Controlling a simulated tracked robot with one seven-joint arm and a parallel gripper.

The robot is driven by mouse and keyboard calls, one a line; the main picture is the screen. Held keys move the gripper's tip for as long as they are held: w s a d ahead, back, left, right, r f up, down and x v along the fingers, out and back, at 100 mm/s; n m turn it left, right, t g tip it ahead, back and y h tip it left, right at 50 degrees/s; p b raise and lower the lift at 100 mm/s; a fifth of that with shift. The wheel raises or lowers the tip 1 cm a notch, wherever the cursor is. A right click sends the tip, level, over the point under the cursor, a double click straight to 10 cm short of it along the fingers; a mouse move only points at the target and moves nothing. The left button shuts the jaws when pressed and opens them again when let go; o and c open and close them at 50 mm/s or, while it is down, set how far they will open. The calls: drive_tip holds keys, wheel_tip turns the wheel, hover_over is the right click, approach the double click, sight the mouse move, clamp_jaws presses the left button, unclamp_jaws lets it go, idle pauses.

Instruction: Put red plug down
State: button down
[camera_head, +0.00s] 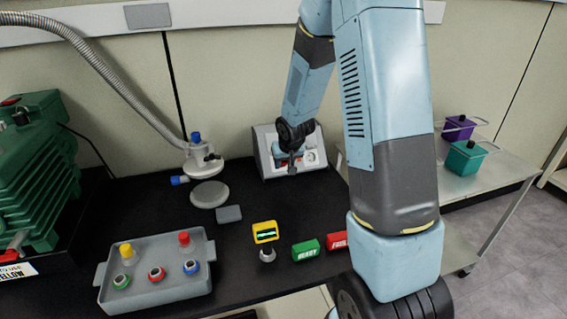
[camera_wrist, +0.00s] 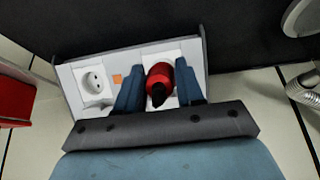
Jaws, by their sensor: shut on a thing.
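The red plug (camera_wrist: 160,80) sits between the two blue fingers of my gripper (camera_wrist: 159,68) in the wrist view. My gripper is shut on it. The plug is over the right part of a grey socket box (camera_wrist: 135,55), and I cannot tell whether it is seated in a socket or just in front of it. In the head view, my gripper (camera_head: 289,160) is at the front of the socket box (camera_head: 262,139), beside a visible white socket (camera_head: 311,157). The plug is mostly hidden there by my gripper.
A grey tray (camera_head: 155,296) with coloured-topped items stands front left. A yellow display (camera_head: 265,232), a green block (camera_head: 306,250) and a red block (camera_head: 337,241) stand near the front. A green pump (camera_head: 40,150) is at left; a flange with a hose (camera_head: 204,160) is left of the box.

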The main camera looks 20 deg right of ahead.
drive_tip(key=shift+s+r, duration=0.15)
drive_tip(key=shift+s, duration=0.05)
idle(0.6)
drive_tip(key=s+a+r+m+g+y, duration=0.1)
drive_tip(key=s+r+m+g, duration=0.1)
drive_tip(key=s+m, duration=0.4)
drive_tip(key=s+a+r+m+g+y, duration=0.2)
drive_tip(key=s+m, duration=0.4)
drive_tip(key=s, duration=0.3)
drive_tip(key=s+a+r+m+g+y, duration=0.1)
drive_tip(key=s+a+r+m, duration=0.1)
drive_tip(key=s+m, duration=0.4)
drive_tip(key=shift+s+a+r+g+y, duration=0.2)
drive_tip(key=shift+s+r+g+y, duration=0.15)
drive_tip(key=shift+s+r, duration=0.65)
drive_tip(key=shift+s+f, duration=0.1)
drive_tip(key=shift+f, duration=0.2)
